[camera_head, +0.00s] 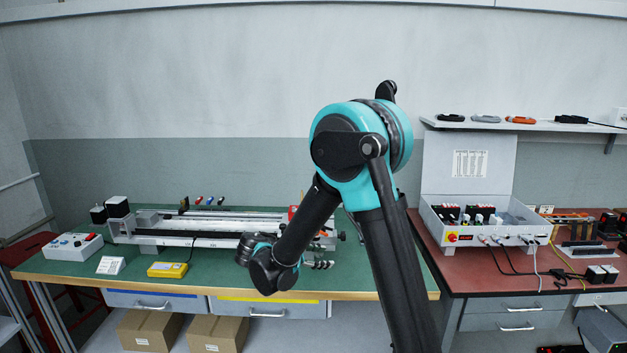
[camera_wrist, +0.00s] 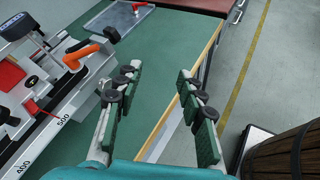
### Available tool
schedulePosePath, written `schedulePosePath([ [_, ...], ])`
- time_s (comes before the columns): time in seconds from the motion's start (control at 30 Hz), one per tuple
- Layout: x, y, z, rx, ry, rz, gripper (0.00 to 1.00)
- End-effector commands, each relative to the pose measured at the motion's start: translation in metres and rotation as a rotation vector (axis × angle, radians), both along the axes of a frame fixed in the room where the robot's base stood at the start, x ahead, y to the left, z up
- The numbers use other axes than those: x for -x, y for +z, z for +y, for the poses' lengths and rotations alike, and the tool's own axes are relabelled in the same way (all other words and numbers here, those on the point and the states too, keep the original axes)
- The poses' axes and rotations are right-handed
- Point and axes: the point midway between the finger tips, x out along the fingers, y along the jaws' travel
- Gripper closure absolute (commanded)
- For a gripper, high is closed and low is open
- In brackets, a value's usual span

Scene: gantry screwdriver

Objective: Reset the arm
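My gripper (camera_wrist: 158,73) is open in the wrist view, its two dark green fingers apart with nothing between them. In the head view my gripper (camera_head: 318,264) shows only partly, beside my wrist above the front of the green workbench (camera_head: 345,283). My arm is bent, rising from the lower right and reaching down to the left. The gantry rail (camera_head: 190,238) lies along the bench behind my wrist. Its right end is partly hidden by my arm. In the wrist view the gantry's end (camera_wrist: 60,105) lies left of my fingers, with an orange lever (camera_wrist: 82,53).
A yellow device (camera_head: 167,269) and a control box (camera_head: 72,247) stand at the bench's left. A red bench (camera_head: 480,274) with an open white case (camera_head: 480,235) is at right. The wrist view shows a clear tray (camera_wrist: 110,20) and a wooden barrel (camera_wrist: 285,155).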

Motion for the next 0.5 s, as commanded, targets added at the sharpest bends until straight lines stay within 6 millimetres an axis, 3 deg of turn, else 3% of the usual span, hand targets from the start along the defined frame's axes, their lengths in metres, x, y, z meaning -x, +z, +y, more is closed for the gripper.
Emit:
schedulePosePath([
  [0.03, 0.005, -0.001, -0.023, -0.067, -0.044, -0.008, 0.61],
  [0.2, 0.028, -0.013, -0.079, -0.307, -0.193, -0.057, 0.61],
  [0.5, 0.091, -0.036, -0.146, -0.729, -0.525, -0.185, 0.61],
])
